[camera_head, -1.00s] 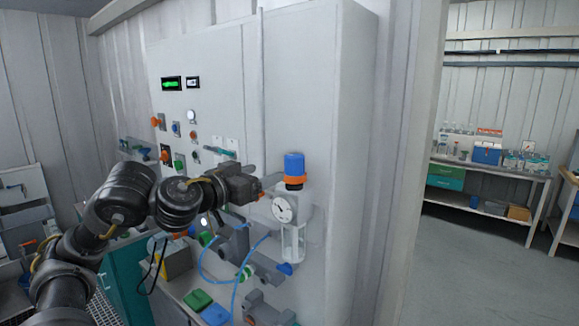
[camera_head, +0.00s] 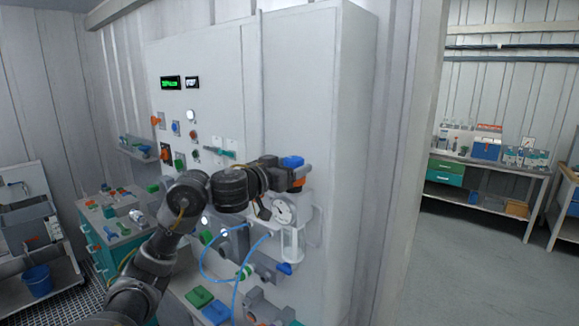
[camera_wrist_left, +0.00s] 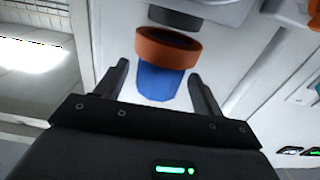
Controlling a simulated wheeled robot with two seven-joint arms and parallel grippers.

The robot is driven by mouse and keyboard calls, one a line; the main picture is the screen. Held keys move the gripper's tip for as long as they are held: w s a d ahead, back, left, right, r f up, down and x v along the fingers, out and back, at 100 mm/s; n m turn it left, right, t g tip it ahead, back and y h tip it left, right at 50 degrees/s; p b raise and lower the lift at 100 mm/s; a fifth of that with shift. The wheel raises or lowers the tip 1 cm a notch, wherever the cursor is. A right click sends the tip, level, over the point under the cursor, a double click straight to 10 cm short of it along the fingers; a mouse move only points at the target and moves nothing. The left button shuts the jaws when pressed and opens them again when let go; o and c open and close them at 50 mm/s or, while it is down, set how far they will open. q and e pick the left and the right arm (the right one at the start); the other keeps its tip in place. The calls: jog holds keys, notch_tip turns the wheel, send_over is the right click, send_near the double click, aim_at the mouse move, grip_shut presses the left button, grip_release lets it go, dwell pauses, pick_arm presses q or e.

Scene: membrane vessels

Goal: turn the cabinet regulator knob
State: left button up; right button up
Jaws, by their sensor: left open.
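The regulator knob (camera_head: 292,161) is a blue cap above an orange collar, on the front of the tall grey cabinet (camera_head: 310,80). A round dial gauge (camera_head: 283,212) and a clear bowl (camera_head: 290,243) sit below it. My left gripper (camera_head: 298,176) is at the knob and hides part of it. In the left wrist view the blue knob (camera_wrist_left: 160,82) lies between the two open fingers of my left gripper (camera_wrist_left: 158,70), with gaps on both sides. The orange collar (camera_wrist_left: 168,46) is just beyond the fingertips. My right gripper is not in view.
A blue hose (camera_head: 212,274) loops below my arm, close to grey valve fittings (camera_head: 266,268). Green and blue blocks (camera_head: 199,297) lie low at the cabinet. Buttons and a small display (camera_head: 171,83) are at upper left. Floor at right is clear.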

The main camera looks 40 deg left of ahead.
pick_arm(q)
jog(key=c, duration=1)
jog(key=shift+a+h, duration=0.1)
jog(key=shift+h, duration=0.3)
jog(key=m+h, duration=0.2)
jog(key=h, duration=0.1)
jog(key=m+h, duration=0.1)
jog(key=h, duration=0.1)
jog(key=shift+a+m+g, duration=0.3)
jog(key=shift+m+g, duration=0.1)
jog(key=m+h, duration=0.1)
jog(key=m+g+h, duration=0.1)
jog(key=h, duration=0.1)
jog(key=shift+w+a+r+g+h, duration=0.1)
jog(key=shift+w+a+g+h, duration=0.05)
jog(key=shift+g+h, duration=0.15)
jog(key=shift+m+g+h, duration=1.1)
jog(key=shift+m+h, duration=0.3)
jog(key=shift+h, duration=0.4)
